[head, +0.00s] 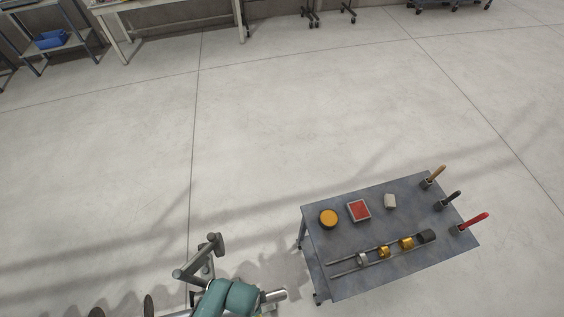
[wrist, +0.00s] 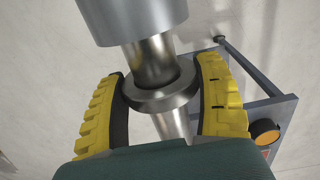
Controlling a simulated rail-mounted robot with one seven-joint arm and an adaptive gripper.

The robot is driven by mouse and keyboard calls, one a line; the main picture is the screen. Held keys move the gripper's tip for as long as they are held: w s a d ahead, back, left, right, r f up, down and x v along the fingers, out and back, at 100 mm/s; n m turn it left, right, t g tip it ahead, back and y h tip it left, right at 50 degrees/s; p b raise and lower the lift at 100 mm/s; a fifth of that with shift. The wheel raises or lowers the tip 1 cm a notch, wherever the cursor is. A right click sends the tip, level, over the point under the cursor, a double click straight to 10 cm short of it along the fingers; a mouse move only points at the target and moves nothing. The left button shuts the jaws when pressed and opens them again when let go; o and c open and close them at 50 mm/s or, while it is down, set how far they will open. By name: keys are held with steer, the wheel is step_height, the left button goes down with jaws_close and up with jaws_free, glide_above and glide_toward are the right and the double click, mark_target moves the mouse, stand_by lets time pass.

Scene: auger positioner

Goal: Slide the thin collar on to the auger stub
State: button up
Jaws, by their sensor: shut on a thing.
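In the wrist view my gripper (wrist: 162,88) has its yellow, black-lined fingers closed on both sides of a thin shiny steel collar (wrist: 160,96). The auger stub shows as a wide grey cylinder (wrist: 130,15) with a narrower steel shaft (wrist: 150,62) below it. The shaft meets the collar's opening, and the collar sits below the wide part with bare shaft between them. A slimmer steel piece (wrist: 174,124) shows beyond the collar; I cannot tell whether it is the same shaft. In the head view the fingers and held collar cannot be made out.
A grey table (head: 340,285) stands at lower right.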

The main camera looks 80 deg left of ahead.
steer(key=shift+s+d+p, duration=0.1)
steer(key=shift+s+p, duration=0.65)
steer(key=shift+s, duration=1.05)
steer(key=o, duration=1.1)
steer(key=shift+s+d, duration=0.1)
steer(key=shift+o, duration=0.6)
